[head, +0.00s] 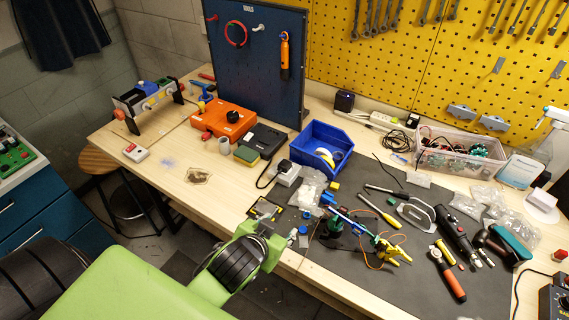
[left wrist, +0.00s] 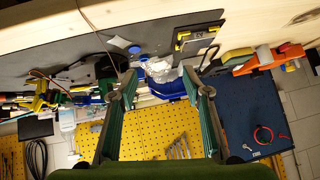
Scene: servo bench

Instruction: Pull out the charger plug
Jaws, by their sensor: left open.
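A black charger plug (head: 284,165) sits in a white socket block (head: 290,176) on the bench, left of the blue bin. Its black cord loops down to the left. My left gripper (head: 291,236) is at the bench's front edge, nearer than the plug and apart from it. In the left wrist view the two fingers of this gripper (left wrist: 160,80) are spread with nothing held between them. The black cord (left wrist: 208,58) shows beyond the right finger there; the plug itself I cannot make out clearly. My right gripper does not show.
Clear plastic bags (head: 308,188) and the blue bin (head: 322,143) crowd the plug's right side. A yellow-green sponge (head: 246,155) and a black box (head: 267,138) are to its left. A small jointed arm model (head: 345,222) stands on the dark mat. The bench's left front is fairly clear.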

